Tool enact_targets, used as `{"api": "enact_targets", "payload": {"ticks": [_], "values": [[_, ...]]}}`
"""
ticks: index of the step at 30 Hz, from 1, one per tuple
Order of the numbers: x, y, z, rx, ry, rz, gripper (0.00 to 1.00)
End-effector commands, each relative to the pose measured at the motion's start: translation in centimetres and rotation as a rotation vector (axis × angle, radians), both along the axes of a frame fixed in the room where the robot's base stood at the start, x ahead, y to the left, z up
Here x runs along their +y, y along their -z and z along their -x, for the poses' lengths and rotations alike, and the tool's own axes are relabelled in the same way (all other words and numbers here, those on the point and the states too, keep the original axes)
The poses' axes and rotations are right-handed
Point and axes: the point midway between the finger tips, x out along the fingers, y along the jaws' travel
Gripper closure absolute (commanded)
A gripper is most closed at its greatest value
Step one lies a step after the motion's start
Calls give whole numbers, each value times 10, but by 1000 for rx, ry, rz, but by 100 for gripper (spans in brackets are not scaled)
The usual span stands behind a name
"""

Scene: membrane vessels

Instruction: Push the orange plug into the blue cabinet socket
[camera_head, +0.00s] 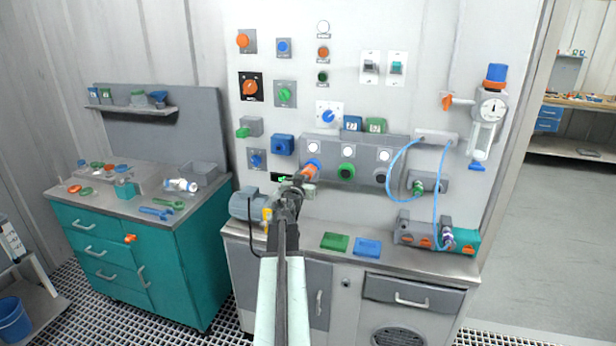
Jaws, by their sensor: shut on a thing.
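My gripper (298,182) is raised in front of the wall panel and is shut on the orange plug (309,170). The plug points away from me toward the left end of a long grey cabinet box (330,145). A little of the blue socket (314,160) shows at the plug's far end, below the box's left white lamp. The plug covers most of this socket. I cannot tell whether the plug touches it, or how deep it sits.
A green socket (347,170) and a dark one (381,175) lie to the right on the box. A grey motor (247,204) stands on the counter left of my arm. Blue tubing (398,165) hangs at right. A green pad (335,243) and blue pad (367,247) lie on the counter.

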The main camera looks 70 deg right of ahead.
Motion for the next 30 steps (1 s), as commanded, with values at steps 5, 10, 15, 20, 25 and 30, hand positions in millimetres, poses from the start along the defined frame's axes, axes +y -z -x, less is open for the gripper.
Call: {"api": "enact_targets", "payload": {"ticks": [5,10,15,20,25,30], "values": [[-4,0,0,0,0,0,100],[-7,0,0,0,0,0,100],[-7,0,0,0,0,0,30],[-7,0,-1,0,0,0,30],[-5,0,-1,0,-1,0,30],[12,0,1,0,-2,0,30]]}}
